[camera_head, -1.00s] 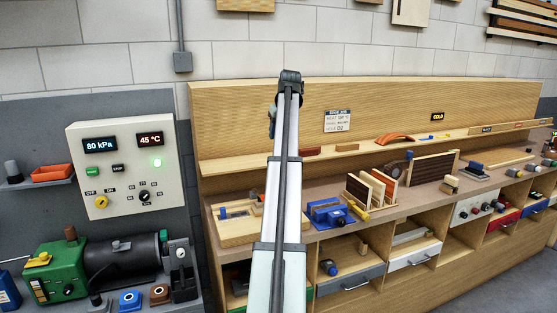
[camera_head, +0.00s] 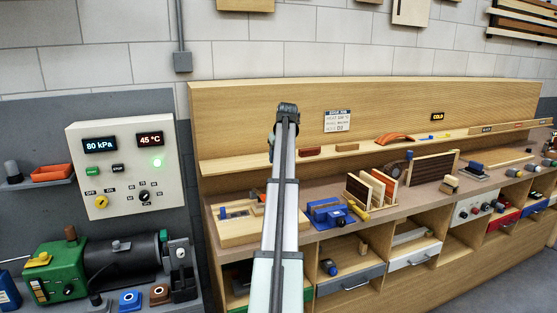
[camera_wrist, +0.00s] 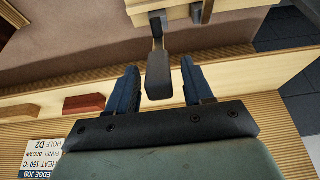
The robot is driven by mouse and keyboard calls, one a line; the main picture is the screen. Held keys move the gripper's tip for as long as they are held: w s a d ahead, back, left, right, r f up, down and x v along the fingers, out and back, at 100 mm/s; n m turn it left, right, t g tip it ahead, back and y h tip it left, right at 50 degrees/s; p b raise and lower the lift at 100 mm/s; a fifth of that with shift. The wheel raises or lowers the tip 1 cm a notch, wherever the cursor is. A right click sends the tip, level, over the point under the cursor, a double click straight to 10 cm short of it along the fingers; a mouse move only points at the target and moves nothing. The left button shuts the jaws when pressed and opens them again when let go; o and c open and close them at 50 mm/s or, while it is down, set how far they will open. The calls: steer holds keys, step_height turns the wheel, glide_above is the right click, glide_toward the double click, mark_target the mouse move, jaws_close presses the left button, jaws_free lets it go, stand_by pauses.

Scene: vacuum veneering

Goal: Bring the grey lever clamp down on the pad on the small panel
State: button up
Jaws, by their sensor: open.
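The grey lever clamp (camera_wrist: 158,72) shows in the wrist view as a dark lever with a thick handle end, on a light wooden base (camera_wrist: 215,7) at the top edge. The handle reaches toward the camera and seems to stand raised. My gripper (camera_wrist: 160,66) is open, with one dark blue finger on each side of the handle. I see gaps between the handle and both fingers. The pad and its contact with the small panel cannot be made out. In the head view my arm hides the clamp, and the fingers are mostly hidden too.
A wooden board (camera_head: 225,239) lies on the bench left of my arm. A blue device (camera_head: 328,213) and a rack of upright panels (camera_head: 358,188) stand to the right. The shelf with a red block (camera_wrist: 85,103) runs behind.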

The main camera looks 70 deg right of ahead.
steer(key=shift+w+d+f, duration=0.15)
steer(key=shift+d+f, duration=0.05)
steer(key=shift+f, duration=0.45)
jaws_close()
